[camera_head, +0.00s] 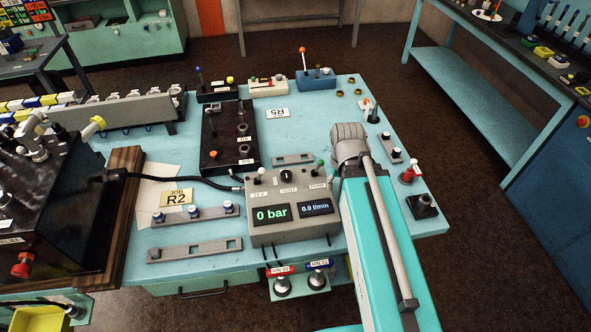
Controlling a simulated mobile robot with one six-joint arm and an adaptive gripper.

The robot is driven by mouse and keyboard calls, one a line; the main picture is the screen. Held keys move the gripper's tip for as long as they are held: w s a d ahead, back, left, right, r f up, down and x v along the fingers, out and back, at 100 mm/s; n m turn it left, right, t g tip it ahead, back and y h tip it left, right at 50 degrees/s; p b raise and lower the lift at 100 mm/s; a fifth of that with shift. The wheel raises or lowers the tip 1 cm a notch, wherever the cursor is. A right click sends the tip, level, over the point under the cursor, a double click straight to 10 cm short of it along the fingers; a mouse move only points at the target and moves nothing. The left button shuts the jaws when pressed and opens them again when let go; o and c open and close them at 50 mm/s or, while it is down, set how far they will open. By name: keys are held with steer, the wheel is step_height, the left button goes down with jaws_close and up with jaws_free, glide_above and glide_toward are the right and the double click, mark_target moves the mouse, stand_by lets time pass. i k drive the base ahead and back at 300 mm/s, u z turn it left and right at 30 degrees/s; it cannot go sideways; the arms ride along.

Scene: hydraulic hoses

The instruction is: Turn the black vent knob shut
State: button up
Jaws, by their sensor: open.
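The black vent knob (286,175) sits on the sloped top of a grey control box (292,232), above the label VENT. It is small here, and I cannot tell which way it is turned. A white-tipped lever (261,174) is left of it, and a green-tipped lever (319,165) is right of it near the label PUMP. The box's displays read 0 bar and 0.0 l/min. My teal arm rises from the bottom right, just right of the box, to a grey joint behind it. I see no gripper fingers, and nothing visible touches the knob.
A black block with ports (229,135) stands behind the box. A black hose (180,180) runs to the box from the left. Slotted plates (194,250) lie on the teal bench. A red-topped fitting (409,173) stands at right. Space directly above the knob looks clear.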

mark_target(286, 175)
steer(key=z, duration=0.6)
steer(key=k, duration=1.35)
steer(key=u, duration=0.3)
steer(key=i, duration=1)
steer(key=z, duration=0.05)
